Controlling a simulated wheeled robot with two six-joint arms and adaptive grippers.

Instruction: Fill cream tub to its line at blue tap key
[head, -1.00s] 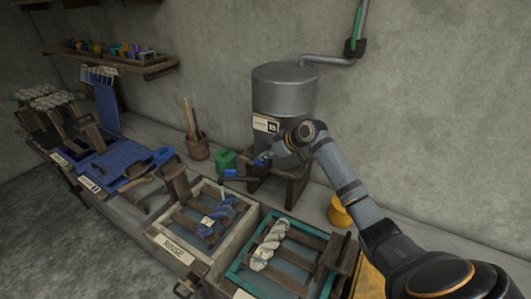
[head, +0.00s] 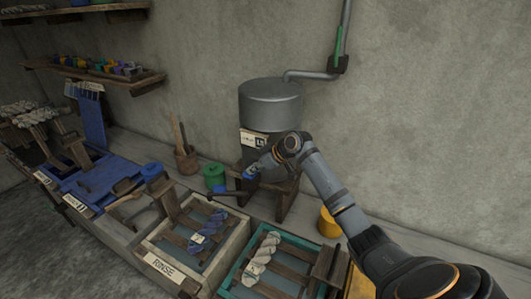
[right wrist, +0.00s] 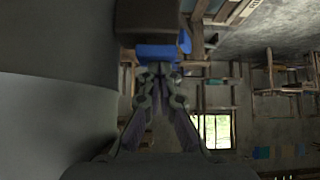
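The cream tub (head: 157,233) stands on the bench with a RINSE label; a blue skein (head: 208,228) lies on its wooden slats. Greyish liquid shows between the slats; I cannot make out its line. The blue tap key (head: 249,174) is by the grey tank's base; it also shows in the right wrist view (right wrist: 158,52). My right gripper (head: 256,169) is at the key, its fingers (right wrist: 160,76) drawn together on the key's near edge. The dark spout (head: 228,192) reaches over the cream tub's back rim. No water stream can be made out. My left gripper is out of view.
The grey tank (head: 270,104) stands on a wooden stand behind the tubs. A teal tub (head: 227,284) with a pale skein is right of the cream tub. A green canister (head: 213,177) and yellow container (head: 329,222) stand nearby. Blue trays lie left.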

